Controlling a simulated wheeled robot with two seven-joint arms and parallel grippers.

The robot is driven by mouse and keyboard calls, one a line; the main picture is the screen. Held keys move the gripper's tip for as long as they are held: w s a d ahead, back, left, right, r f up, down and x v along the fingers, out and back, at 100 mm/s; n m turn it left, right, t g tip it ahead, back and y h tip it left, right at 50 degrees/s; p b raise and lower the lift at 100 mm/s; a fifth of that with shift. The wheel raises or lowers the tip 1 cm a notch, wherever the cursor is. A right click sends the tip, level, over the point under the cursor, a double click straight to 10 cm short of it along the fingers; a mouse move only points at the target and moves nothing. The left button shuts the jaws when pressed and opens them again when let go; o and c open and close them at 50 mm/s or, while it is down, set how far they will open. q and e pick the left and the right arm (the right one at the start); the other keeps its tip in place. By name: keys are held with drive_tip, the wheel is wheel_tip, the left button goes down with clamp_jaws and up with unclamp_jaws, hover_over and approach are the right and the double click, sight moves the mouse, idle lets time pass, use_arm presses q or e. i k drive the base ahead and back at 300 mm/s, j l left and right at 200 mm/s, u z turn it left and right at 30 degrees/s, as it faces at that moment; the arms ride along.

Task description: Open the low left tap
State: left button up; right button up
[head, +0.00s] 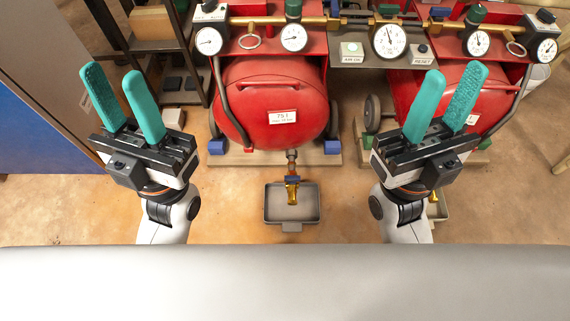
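The low left tap (292,180) sits at the front of the left red tank (273,103), at the end of a short pipe. It has a small blue handle, which seems to lie across the pipe, and a brass outlet over a grey drip tray (268,217). My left gripper (113,76) is open and empty, left of the left tank and well apart from the tap. My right gripper (455,76) is open and empty in front of the right red tank (430,92). It hides much of that tank and its low tap area.
Gauges, a brass pipe and an upper panel (370,52) run along the tops of the tanks. A dark shelf rack (170,60) and a blue panel (40,140) stand at the left. The floor around the drip tray is clear. A grey surface fills the bottom edge.

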sight(292, 179)
drive_tip(key=i+j+z, duration=0.1)
drive_tip(key=j+z, duration=0.2)
drive_tip(key=j, duration=0.35)
drive_tip(key=j+z, duration=0.35)
drive_tip(key=j, duration=0.35)
drive_tip(key=z, duration=1.1)
drive_tip(key=i+j, duration=0.05)
